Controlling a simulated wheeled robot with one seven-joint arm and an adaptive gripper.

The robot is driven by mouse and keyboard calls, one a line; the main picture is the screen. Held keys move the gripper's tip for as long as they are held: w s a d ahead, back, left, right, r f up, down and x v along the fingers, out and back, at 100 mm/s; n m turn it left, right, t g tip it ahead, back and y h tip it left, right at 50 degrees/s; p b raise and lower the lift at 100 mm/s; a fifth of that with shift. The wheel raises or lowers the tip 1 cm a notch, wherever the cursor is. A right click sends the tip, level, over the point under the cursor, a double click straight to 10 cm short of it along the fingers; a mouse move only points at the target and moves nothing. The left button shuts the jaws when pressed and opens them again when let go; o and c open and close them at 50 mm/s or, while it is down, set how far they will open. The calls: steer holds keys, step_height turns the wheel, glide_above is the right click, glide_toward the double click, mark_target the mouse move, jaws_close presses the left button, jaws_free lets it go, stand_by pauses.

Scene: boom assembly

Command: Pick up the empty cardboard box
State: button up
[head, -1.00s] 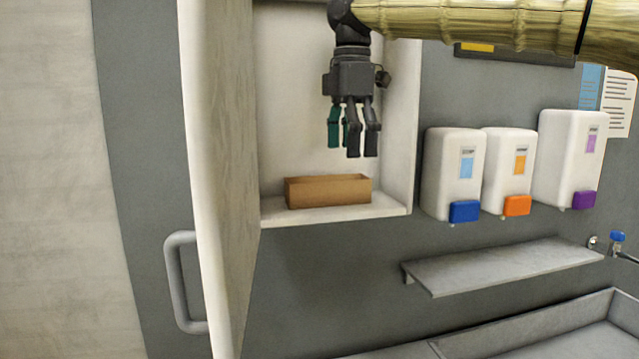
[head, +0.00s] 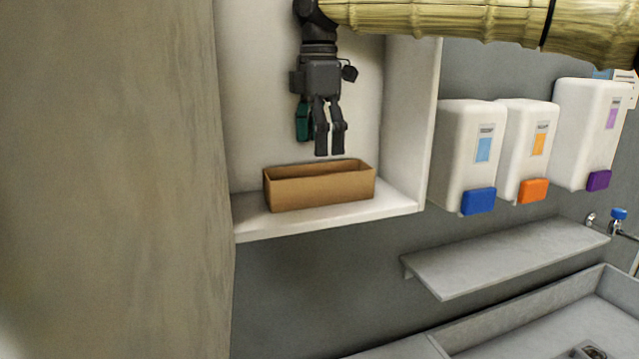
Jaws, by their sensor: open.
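The cardboard box (head: 320,190) is brown, long and open at the top. It stands upright on the bottom shelf of the white wall cabinet (head: 400,203). I see no contents above its rim, but its floor is hidden. My gripper (head: 329,154) points straight down above the box. Its dark fingers are empty, with their tips close above the box's back rim in the picture and apart from it. How far they are in depth from the box I cannot tell.
The open cabinet door (head: 115,180) fills the left side. The cabinet's right wall stands beside the box. Three white dispensers (head: 470,150) hang to the right, above a grey shelf (head: 510,260) and a sink basin (head: 560,330).

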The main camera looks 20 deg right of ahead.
mark_target(320, 171)
steer(key=shift+s+a+f+p, duration=0.1)
steer(key=shift+s+f+p, duration=0.35)
steer(key=shift+f+p, duration=0.35)
step_height(320, 171, down, 4)
steer(key=shift+w+r+p, duration=0.15)
steer(key=shift+r+p, duration=0.05)
steer(key=shift+p, duration=0.75)
steer(key=shift+s+f, duration=0.2)
steer(key=shift+f, duration=0.05)
steer(key=c, duration=0.9)
